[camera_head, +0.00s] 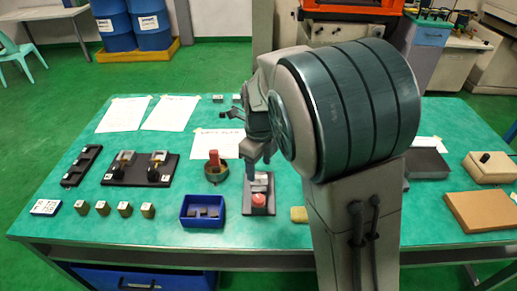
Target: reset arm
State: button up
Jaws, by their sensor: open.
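My arm (350,110) reaches over the right half of the green table (150,225) and hides part of it. My gripper (258,160) points down above a dark plate (258,208) that carries a grey block and a red round part (258,199). The gripper is open, and I see nothing held in it. I cannot tell its exact height above the plate.
Left of the plate are a blue bin (188,220) with dark pieces, a round pot (216,175) with a red part, a dark fixture board (124,178) and several small brass blocks (124,209). A brown board (482,211) and beige box (487,169) lie right.

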jog(key=s+d+r+n+t, duration=0.1)
jog(key=s+d+r+n, duration=0.2)
jog(key=s+d+n, duration=0.3)
jog(key=s+d+r+n+t, duration=0.2)
jog(key=s+d+r+n, duration=0.2)
jog(key=s+n, duration=0.9)
jog(key=d+n, duration=0.3)
jog(key=n, duration=0.3)
jog(key=shift+d, duration=0.25)
